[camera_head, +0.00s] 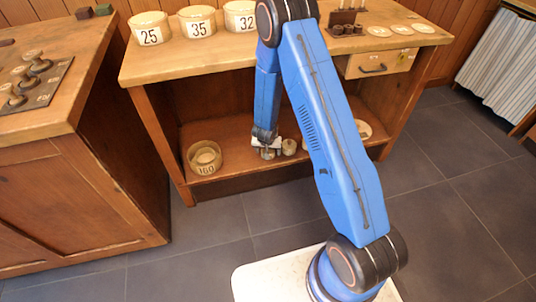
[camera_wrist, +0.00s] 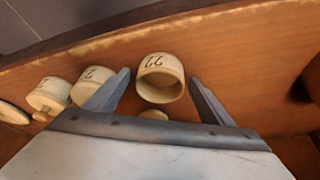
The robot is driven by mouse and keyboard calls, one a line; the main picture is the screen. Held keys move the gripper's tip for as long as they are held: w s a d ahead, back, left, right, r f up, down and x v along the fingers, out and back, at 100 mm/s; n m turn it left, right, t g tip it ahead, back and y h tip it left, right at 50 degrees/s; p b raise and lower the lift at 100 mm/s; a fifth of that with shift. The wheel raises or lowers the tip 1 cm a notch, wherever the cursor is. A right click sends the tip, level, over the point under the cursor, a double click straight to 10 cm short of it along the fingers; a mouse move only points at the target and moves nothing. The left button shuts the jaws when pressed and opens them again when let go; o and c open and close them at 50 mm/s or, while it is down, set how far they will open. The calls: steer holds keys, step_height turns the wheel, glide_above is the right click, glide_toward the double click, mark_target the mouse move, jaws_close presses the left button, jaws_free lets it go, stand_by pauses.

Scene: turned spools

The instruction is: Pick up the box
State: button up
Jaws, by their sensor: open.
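No square box shows; a small round cream wooden box (camera_wrist: 160,80) with a dark, hollow-looking end and a number like 22 or 27 is on the lower shelf in the wrist view. My gripper (camera_wrist: 160,74) is open, with one finger on each side of this box and a visible gap on both sides. A second pale round piece (camera_wrist: 153,114) is partly hidden behind the gripper body. In the head view my gripper (camera_head: 266,146) reaches down into the lower shelf, and its fingers are hard to make out there.
Two similar numbered pieces (camera_wrist: 70,92) lie left of my gripper in the wrist view. A larger box marked 160 (camera_head: 205,158) stands on the lower shelf (camera_head: 232,172). The bench top (camera_head: 215,60) overhangs the shelf and holds boxes 25, 35 and 32.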

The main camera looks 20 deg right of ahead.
steer(key=c, duration=1.1)
steer(key=shift+r, duration=0.1)
